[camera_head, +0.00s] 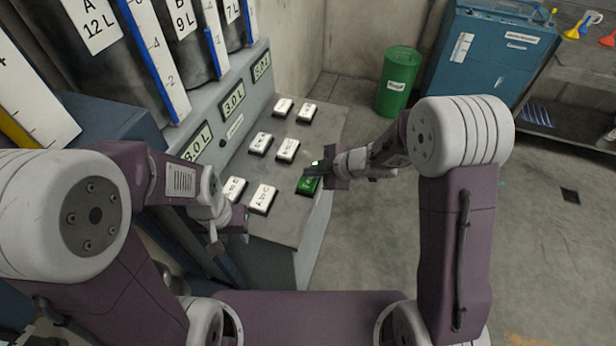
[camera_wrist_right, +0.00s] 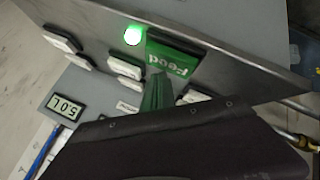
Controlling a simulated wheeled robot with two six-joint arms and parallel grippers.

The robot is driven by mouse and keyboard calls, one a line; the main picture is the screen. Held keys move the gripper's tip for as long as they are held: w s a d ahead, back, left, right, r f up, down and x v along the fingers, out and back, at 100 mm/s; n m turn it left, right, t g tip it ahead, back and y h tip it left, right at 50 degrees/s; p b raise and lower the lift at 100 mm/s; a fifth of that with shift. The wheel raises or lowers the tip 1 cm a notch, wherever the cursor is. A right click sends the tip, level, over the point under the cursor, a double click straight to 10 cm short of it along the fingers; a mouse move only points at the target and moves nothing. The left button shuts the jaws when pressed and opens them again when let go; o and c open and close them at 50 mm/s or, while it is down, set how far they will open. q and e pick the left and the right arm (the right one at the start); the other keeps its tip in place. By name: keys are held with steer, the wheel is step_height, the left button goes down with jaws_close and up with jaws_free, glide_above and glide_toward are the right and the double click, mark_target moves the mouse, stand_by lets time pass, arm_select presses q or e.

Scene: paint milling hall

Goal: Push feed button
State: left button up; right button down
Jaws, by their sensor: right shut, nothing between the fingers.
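The green feed button (camera_head: 307,185) sits at the right edge of the sloped grey console. In the right wrist view its green face (camera_wrist_right: 178,60) reads "Feed", upside down, with a lit green lamp (camera_wrist_right: 133,35) beside it. My right gripper (camera_head: 314,171) is shut and empty at the button, partly covering it in the head view. Its dark body fills the bottom of the wrist view. I cannot tell whether the fingertips touch the button. My left gripper (camera_head: 222,232) hangs by the console's near left edge, beside the white buttons; its finger gap is unclear.
Several white buttons (camera_head: 263,199) stand on the console (camera_head: 318,135). Behind them are level displays (camera_head: 233,101) and labelled tanks (camera_head: 92,22). A green bin (camera_head: 398,82) and a blue cabinet (camera_head: 490,60) stand at the back. The floor at right is mostly clear.

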mark_target(312, 180)
step_height(312, 180, up, 6)
steer(key=p, duration=0.6)
stand_by(0.4)
